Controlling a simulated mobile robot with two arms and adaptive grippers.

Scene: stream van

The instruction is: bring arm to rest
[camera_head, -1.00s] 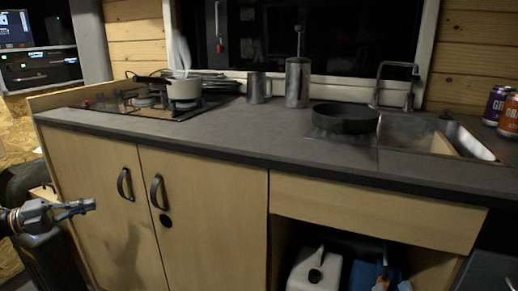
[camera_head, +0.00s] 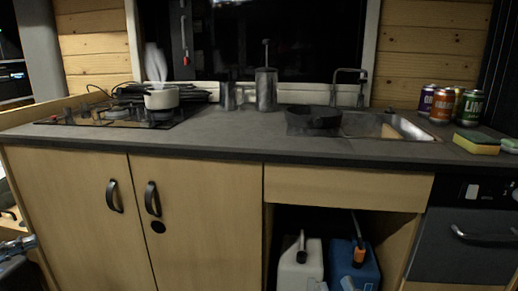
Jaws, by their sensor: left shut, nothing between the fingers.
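My left gripper (camera_head: 27,243) shows at the lower left edge, small and dark, left of the wooden cabinet doors and below counter height. It is shut and holds nothing. Most of its arm is cut off by the picture's edge. My right gripper is not in view.
The dark counter (camera_head: 225,135) carries a hob (camera_head: 100,118) with a white pot (camera_head: 161,98), a metal canister (camera_head: 266,90), a black pan (camera_head: 313,116), a sink (camera_head: 385,127), cans (camera_head: 442,106) and a sponge (camera_head: 476,142). Jugs (camera_head: 299,268) stand in the open bay below.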

